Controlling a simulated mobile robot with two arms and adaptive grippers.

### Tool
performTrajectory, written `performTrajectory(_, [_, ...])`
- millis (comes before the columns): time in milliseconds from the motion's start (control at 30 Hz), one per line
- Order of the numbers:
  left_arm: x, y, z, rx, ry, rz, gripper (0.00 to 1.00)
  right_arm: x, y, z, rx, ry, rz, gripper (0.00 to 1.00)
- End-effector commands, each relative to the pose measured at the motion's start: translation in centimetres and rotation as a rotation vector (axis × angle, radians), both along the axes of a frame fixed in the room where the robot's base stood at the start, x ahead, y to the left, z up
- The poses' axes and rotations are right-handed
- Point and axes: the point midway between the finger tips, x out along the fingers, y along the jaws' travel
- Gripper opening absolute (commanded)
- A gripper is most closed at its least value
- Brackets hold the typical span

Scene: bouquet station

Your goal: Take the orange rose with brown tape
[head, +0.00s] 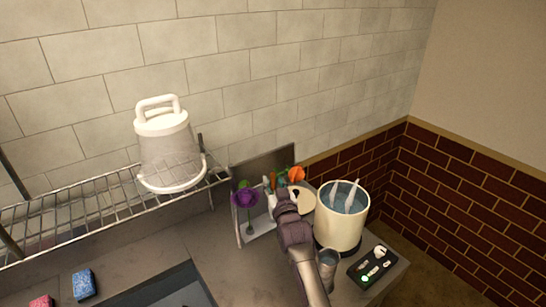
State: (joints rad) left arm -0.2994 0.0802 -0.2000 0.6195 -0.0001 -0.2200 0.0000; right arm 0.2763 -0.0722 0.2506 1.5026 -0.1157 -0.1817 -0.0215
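An orange flower (297,174), which looks like the orange rose, shows at the back right of a small rack on the counter. Its stem is mostly hidden, and I cannot make out any brown tape. My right gripper (283,193) is in front of the rack, just left of and nearer than the orange flower. My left gripper is not in view.
A purple flower (245,196) stands at the rack's left. A cream pot (338,228) with utensils, a metal cup (327,262) and a black tray (373,267) crowd the right. A wire shelf (100,215) holds a white lidded container (166,145). A blue sponge (83,284) lies front left.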

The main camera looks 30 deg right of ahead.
Motion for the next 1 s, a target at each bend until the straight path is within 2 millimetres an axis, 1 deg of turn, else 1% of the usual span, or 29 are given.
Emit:
performTrajectory(33, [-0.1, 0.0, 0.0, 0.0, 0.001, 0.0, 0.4, 0.0, 0.0, 0.0, 0.0, 0.0, 0.0, 0.22])
performTrajectory(167, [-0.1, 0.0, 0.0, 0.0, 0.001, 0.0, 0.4, 0.0, 0.0, 0.0, 0.0, 0.001, 0.0, 0.0])
performTrajectory(467, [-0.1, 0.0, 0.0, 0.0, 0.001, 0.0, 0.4, 0.0, 0.0, 0.0, 0.0, 0.0, 0.0, 0.0])
performTrajectory(600, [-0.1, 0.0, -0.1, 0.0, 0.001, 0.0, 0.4, 0.0, 0.0, 0.4, 0.0, -0.001, 0.0, 0.0])
performTrajectory(767, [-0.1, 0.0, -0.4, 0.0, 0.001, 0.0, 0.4, 0.0, 0.0, 2.2, -0.001, -0.005, 0.0, 0.0])
performTrajectory(867, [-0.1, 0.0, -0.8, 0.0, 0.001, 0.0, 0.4, 0.0, 0.0, 3.8, -0.002, -0.007, 0.0, 0.0])
performTrajectory(1000, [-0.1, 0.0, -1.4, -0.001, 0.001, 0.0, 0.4, 0.0, 0.0, 6.8, -0.002, -0.008, 0.0, 0.0])
